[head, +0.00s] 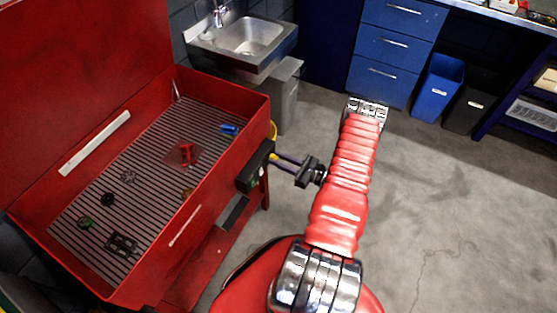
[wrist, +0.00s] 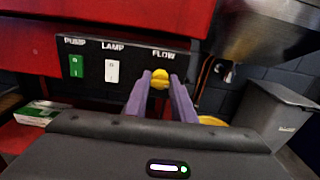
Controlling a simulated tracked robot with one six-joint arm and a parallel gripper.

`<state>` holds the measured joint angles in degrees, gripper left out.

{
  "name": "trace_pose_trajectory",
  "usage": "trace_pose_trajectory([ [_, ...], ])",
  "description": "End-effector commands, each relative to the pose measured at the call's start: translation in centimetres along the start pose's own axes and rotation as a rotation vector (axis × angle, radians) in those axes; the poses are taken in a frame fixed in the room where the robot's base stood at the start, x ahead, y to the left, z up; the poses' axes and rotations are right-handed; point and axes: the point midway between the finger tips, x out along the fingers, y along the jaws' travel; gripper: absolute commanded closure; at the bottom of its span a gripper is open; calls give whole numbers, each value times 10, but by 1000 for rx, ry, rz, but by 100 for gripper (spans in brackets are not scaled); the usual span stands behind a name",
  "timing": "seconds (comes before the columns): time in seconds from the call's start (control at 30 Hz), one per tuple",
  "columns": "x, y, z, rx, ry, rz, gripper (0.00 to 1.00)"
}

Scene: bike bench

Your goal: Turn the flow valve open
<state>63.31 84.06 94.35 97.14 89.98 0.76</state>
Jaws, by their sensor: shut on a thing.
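The flow valve is a yellow knob (wrist: 160,79) under the FLOW label on the black control panel (wrist: 120,70) of the red parts washer. My gripper (wrist: 160,84) has its two purple fingers on either side of the knob and is shut on it. In the head view my gripper (head: 275,157) reaches left to the panel on the washer's right side. The knob's far side and stem are hidden.
The panel also has a green PUMP switch (wrist: 75,66) and a white LAMP switch (wrist: 112,70). The red washer basin (head: 150,170) holds several small parts on a ribbed floor. A steel sink (head: 245,38) and grey bin (head: 285,90) stand behind. Floor at right is clear.

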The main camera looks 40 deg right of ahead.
Motion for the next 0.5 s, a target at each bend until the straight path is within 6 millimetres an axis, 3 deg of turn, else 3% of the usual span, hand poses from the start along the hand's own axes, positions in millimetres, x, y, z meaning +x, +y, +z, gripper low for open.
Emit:
trace_pose_trajectory([
  [0.5,0,0,0,-248,1,-2,100],
])
